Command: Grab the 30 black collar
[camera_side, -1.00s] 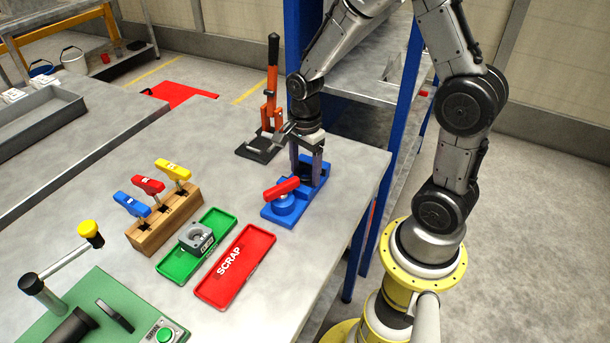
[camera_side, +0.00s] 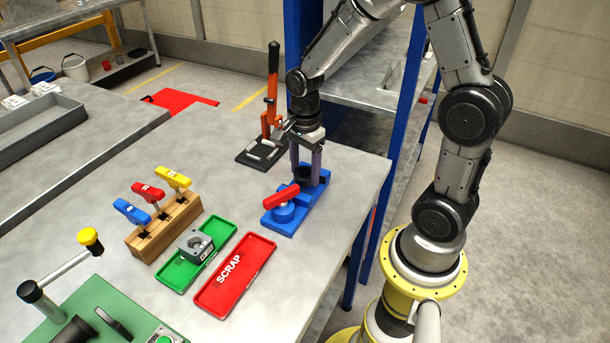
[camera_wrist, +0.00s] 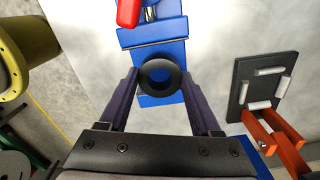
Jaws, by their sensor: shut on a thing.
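The black collar (camera_wrist: 160,77) is a dark ring between the two fingers of my gripper (camera_wrist: 160,82) in the wrist view. In the side view the collar (camera_side: 303,174) shows low between the fingertips of my gripper (camera_side: 306,172), over the far end of the blue clamp fixture (camera_side: 287,217). My gripper points down and is shut on the collar. I cannot tell whether the collar rests on the fixture or is just above it. The number 30 cannot be read.
The fixture's red handle (camera_side: 281,195) is close in front. An orange lever press (camera_side: 269,120) stands behind left. A red SCRAP tray (camera_side: 236,273), a green tray (camera_side: 170,277) with a grey block (camera_side: 196,246), and a wooden tool block (camera_side: 166,228) lie nearer. A blue post (camera_side: 372,215) stands right.

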